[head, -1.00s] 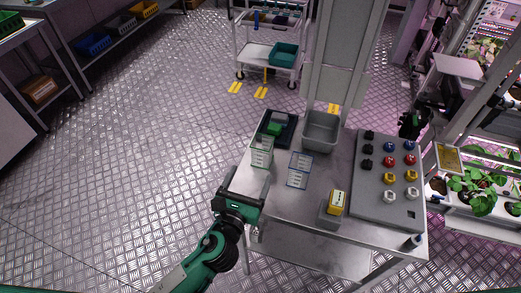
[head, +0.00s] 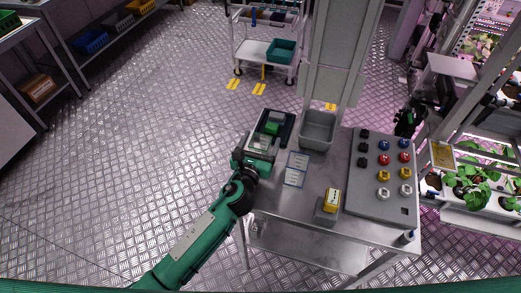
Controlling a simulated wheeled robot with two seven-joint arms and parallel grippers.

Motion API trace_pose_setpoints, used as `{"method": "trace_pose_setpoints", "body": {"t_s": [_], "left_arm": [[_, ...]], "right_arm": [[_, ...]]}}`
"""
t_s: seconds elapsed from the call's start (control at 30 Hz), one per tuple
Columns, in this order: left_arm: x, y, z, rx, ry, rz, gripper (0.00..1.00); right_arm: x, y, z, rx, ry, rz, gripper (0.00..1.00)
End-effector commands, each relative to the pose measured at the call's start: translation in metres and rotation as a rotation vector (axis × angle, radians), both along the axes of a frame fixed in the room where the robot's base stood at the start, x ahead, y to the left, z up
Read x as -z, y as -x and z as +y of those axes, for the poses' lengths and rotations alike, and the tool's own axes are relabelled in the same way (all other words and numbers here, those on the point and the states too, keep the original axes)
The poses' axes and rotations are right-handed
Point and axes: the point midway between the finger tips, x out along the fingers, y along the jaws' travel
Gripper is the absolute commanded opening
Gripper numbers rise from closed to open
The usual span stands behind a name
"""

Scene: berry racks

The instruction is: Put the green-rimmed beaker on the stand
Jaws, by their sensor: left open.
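The green-rimmed beaker (head: 263,143) is a clear beaker on the left part of the metal table, partly hidden by my left gripper. My left gripper (head: 262,149) is open at the beaker, with its jaws apart around or just beside it; I cannot tell if they touch. I cannot tell for sure which thing is the stand.
Behind the beaker lie a dark tray (head: 289,131) with a green item and a grey bin (head: 317,130). A grey panel with several coloured knobs (head: 378,212) covers the table's right side. A grey column rises behind. Bare tabletop (head: 285,200) shows in front of the beakers.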

Motion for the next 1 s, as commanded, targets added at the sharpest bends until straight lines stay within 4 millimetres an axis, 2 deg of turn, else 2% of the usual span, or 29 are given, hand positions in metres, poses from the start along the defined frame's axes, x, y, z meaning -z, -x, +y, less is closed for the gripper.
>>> {"method": "trace_pose_setpoints", "body": {"t_s": [0.23,0.47,0.53,0.57,0.77,0.87,1.0], "left_arm": [[0.001,-0.001,0.0,0.0,0.0,0.001,0.74],[0.001,-0.001,0.0,0.0,0.0,0.001,0.29],[0.001,-0.001,0.0,0.0,0.0,0.001,0.29],[0.001,-0.001,0.0,0.0,0.0,0.001,0.25],[-0.001,-0.001,0.0,0.0,-0.001,0.0,0.25],[-0.006,-0.001,0.0,0.0,0.0,-0.002,0.25],[-0.023,-0.002,0.0,0.001,0.0,-0.004,0.25]], "right_arm": [[0.0,0.0,0.0,0.0,0.0,0.0,0.36],[0.0,0.0,0.0,0.0,0.0,0.0,0.36],[0.0,0.0,0.0,0.0,0.0,0.0,0.36],[0.0,0.0,0.0,0.0,0.0,0.0,0.36],[-0.001,0.0,0.0,0.0,0.0,0.0,0.36],[-0.002,0.0,0.0,0.0,0.0,-0.001,0.36],[-0.007,0.0,0.0,0.0,0.0,0.0,0.36]]}}
